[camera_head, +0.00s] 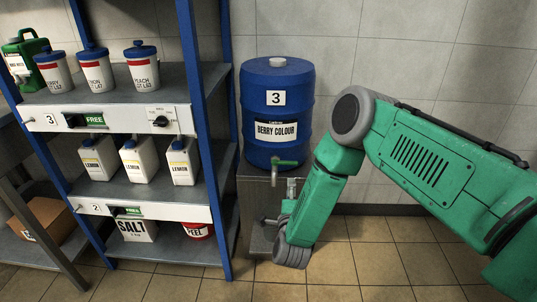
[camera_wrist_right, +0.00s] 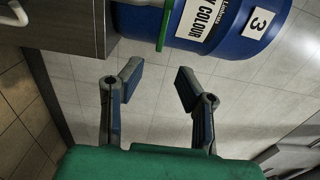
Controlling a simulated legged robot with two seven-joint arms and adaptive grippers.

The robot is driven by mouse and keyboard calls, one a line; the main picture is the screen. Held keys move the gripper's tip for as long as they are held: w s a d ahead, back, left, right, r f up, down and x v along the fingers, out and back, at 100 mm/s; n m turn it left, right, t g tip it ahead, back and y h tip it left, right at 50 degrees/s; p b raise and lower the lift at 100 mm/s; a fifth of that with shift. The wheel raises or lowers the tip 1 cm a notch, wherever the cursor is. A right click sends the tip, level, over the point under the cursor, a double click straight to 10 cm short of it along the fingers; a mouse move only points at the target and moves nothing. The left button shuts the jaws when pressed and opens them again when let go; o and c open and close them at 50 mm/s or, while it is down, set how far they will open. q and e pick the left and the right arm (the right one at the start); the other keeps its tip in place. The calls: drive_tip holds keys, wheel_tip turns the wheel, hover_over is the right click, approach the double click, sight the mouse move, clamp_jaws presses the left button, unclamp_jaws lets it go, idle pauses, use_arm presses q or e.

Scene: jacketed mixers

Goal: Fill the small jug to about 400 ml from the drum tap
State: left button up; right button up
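The blue drum (camera_head: 277,110), marked 3 and BERRY COLOUR, stands on a grey stand. Its green tap (camera_head: 285,162) is low on the front, with a spout below it; the tap's green part also shows at the top of the right wrist view (camera_wrist_right: 164,28). My right gripper (camera_head: 279,204) is in front of the stand, below the tap and partly hidden by my wrist. In the right wrist view its two fingers (camera_wrist_right: 158,80) are apart, with nothing between them. I cannot make out a small jug in either view. My left gripper is not in view.
A blue-post shelf rack (camera_head: 187,75) stands at left with white tubs, lemon bottles, a salt box and a red peel tub (camera_head: 198,229). A green jerrycan (camera_head: 25,60) is at far left. The tiled floor (camera_head: 350,262) right of the stand (camera_head: 256,195) looks clear.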

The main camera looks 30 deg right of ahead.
sight(290, 162)
drive_tip(key=b+x, duration=0.3)
drive_tip(key=x, duration=0.9)
drive_tip(key=shift+w+d+f, duration=0.15)
drive_tip(key=shift+w+d, duration=0.1)
drive_tip(key=shift+w, duration=0.2)
drive_tip(key=shift+a+r, duration=0.25)
drive_tip(key=shift+a, duration=0.05)
drive_tip(key=shift+d, duration=0.15)
clamp_jaws()
drive_tip(key=shift+d+f, duration=0.1)
